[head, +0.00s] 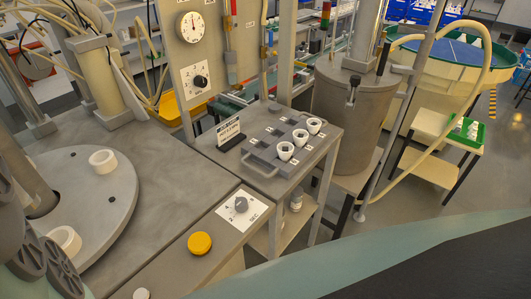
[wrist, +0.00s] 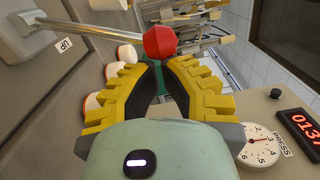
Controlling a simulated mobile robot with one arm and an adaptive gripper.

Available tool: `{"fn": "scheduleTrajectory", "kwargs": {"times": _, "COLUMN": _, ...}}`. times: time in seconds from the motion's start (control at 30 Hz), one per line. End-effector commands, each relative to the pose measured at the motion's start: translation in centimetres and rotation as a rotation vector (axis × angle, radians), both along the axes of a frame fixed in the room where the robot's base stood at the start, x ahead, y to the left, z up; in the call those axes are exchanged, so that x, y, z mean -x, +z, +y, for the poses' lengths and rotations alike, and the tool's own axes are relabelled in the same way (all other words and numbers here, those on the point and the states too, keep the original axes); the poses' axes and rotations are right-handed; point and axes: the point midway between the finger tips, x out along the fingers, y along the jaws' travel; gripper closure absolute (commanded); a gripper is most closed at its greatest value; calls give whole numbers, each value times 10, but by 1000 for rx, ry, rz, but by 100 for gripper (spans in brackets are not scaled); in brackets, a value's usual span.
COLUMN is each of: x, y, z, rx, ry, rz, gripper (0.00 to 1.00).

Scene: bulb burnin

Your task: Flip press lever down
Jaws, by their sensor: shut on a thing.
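The press lever shows in the wrist view as a thin metal rod (wrist: 95,32) with a red knob (wrist: 160,41) on its end. The rod comes out of a grey pivot block (wrist: 42,32) beside a label reading "UP", which appears turned in this view. My gripper (wrist: 164,66) has yellow ribbed fingers, and its tips are shut on the red knob. The fingertips hide the knob's near edge. I cannot pick out the lever or my gripper in the head view.
The wrist view shows a round gauge (wrist: 261,146) marked "PRESS" and a red digital display (wrist: 303,128).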

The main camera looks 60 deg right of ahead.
Motion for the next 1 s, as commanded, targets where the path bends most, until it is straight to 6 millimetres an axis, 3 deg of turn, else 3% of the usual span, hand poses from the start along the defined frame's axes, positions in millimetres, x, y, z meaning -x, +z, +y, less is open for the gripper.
{"fn": "scheduleTrajectory", "kwargs": {"times": 0.57, "x": 14, "y": 6, "z": 2, "rx": 9, "ry": 0, "rz": -119, "gripper": 100}}
{"fn": "scheduleTrajectory", "kwargs": {"times": 1.0, "x": 43, "y": 15, "z": 4, "rx": 30, "ry": 2, "rz": -376, "gripper": 100}}
